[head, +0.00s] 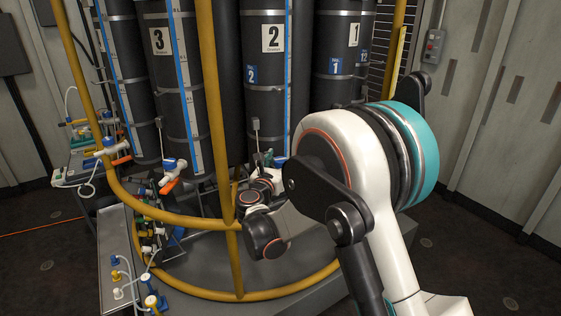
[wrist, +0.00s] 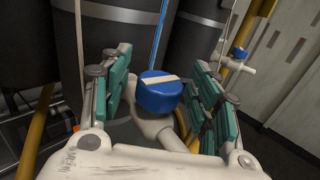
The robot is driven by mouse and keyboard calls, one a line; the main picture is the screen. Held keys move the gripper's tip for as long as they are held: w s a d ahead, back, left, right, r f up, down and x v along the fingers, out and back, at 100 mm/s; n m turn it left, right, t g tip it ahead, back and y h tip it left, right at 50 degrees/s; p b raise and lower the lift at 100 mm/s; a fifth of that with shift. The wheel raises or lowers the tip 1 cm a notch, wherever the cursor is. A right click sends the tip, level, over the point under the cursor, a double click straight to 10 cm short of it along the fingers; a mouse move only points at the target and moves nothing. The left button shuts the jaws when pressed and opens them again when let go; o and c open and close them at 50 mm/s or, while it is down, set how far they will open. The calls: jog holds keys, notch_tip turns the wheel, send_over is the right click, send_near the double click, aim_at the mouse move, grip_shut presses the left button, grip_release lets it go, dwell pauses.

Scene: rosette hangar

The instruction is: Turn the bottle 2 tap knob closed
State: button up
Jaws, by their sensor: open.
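The bottle 2 tap knob is a blue round cap (wrist: 158,98) with a pale bar across its top, on a white tap body (wrist: 157,128). It sits between the two green-padded fingers of my open gripper (wrist: 160,64), with a gap visible on both sides. The bar runs nearly crosswise in the wrist view, slightly raised at its right end. Bottle 2 (head: 264,85), a dark cylinder with a white "2" label, stands in the middle of the head view. My arm largely hides its tap area there, and the fingers cannot be made out clearly.
A yellow rail (head: 213,95) curves in front of the bottles. Bottle 3 (head: 162,95) is left, with an orange-handled tap (head: 170,186); bottle 1 (head: 345,45) is right. Another blue-knobbed tap (wrist: 239,53) shows at right in the wrist view. A tray of fittings (head: 118,245) is lower left.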

jog(key=v, duration=1.2)
